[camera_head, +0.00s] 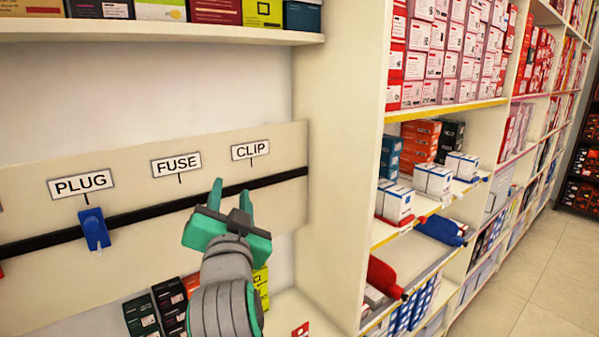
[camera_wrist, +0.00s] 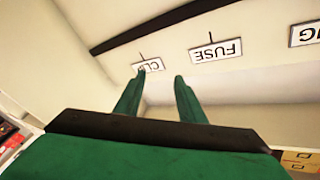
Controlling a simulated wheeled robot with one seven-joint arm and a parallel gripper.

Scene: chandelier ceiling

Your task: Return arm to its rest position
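My gripper (camera_head: 231,192) is in front of the panel, just below the FUSE and CLIP labels in the head view. In the wrist view its two green fingers (camera_wrist: 160,78) stand apart with nothing between them. The gripper is open and empty. My grey arm reaches up from the bottom of the head view, with the gripper raised and pointing toward the back panel. The wrist view shows the labels upside down, with the CLIP label (camera_wrist: 148,65) partly behind a fingertip.
A panel with a black strip (camera_head: 150,212) carries PLUG (camera_head: 81,184), FUSE (camera_head: 176,164) and CLIP (camera_head: 250,150) labels. A blue clip-like piece (camera_head: 94,229) sits on the strip under PLUG. A shelf (camera_head: 160,33) lies above. A white upright (camera_head: 340,150) and stocked shelves stand right.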

